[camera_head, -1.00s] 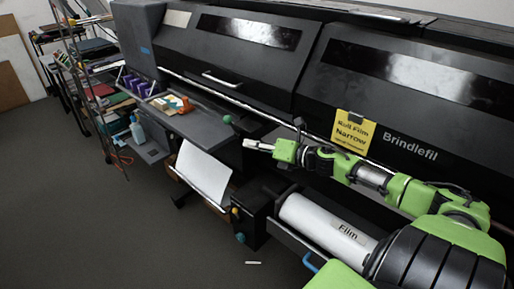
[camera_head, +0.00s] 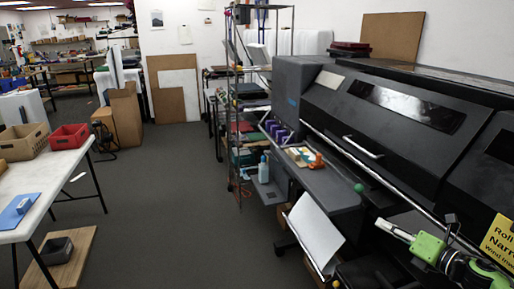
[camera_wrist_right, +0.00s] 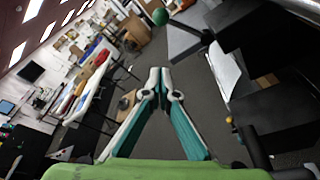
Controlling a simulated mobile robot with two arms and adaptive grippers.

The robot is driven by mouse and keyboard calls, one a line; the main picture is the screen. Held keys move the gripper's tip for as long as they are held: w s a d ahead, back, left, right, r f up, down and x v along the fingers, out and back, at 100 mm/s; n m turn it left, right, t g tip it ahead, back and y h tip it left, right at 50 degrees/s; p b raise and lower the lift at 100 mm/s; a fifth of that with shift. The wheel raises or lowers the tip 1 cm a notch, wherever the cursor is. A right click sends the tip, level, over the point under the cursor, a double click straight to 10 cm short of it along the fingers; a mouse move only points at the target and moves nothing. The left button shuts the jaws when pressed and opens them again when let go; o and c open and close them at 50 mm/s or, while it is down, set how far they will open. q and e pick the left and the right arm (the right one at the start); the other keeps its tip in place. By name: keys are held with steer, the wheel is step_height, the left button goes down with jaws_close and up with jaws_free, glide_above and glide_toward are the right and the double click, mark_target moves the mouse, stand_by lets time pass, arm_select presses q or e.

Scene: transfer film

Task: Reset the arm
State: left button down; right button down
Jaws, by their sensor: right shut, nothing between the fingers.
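My right arm shows at the lower right of the head view, in front of the large black printer (camera_head: 400,125). Its green and black wrist leads to my right gripper (camera_head: 384,225), which points left, close to the printer's front. In the right wrist view the two fingers of my right gripper (camera_wrist_right: 160,75) meet at their tips, with nothing between them. My left gripper is not in view.
A yellow sign (camera_head: 499,243) hangs on the printer at the right edge. A white sheet (camera_head: 314,232) hangs below the printer's side shelf (camera_head: 325,190). A wire rack (camera_head: 235,120) stands beyond. A white table (camera_head: 40,190) stands left. The grey floor (camera_head: 165,210) between is clear.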

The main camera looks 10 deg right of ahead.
steer(key=s+a+f+m+g+h, duration=0.25)
steer(key=s+a+f+m, duration=0.25)
steer(key=f+m, duration=0.35)
steer(key=s+a+f+m+g+h, duration=0.1)
steer(key=s+a+f+m+h, duration=0.35)
steer(key=f+m, duration=0.35)
steer(key=s+a+f+m+g+y, duration=0.35)
steer(key=s+a+m+g, duration=0.7)
steer(key=s+a, duration=0.9)
steer(key=s+f, duration=0.3)
steer(key=f, duration=2.3)
steer(key=s+d+f, duration=0.1)
steer(key=s+f, duration=0.7)
steer(key=s+d+f, duration=0.2)
steer(key=s+f, duration=0.5)
steer(key=s, duration=0.2)
steer(key=shift+d+f+m+g, duration=0.3)
steer(key=shift+f, duration=0.1)
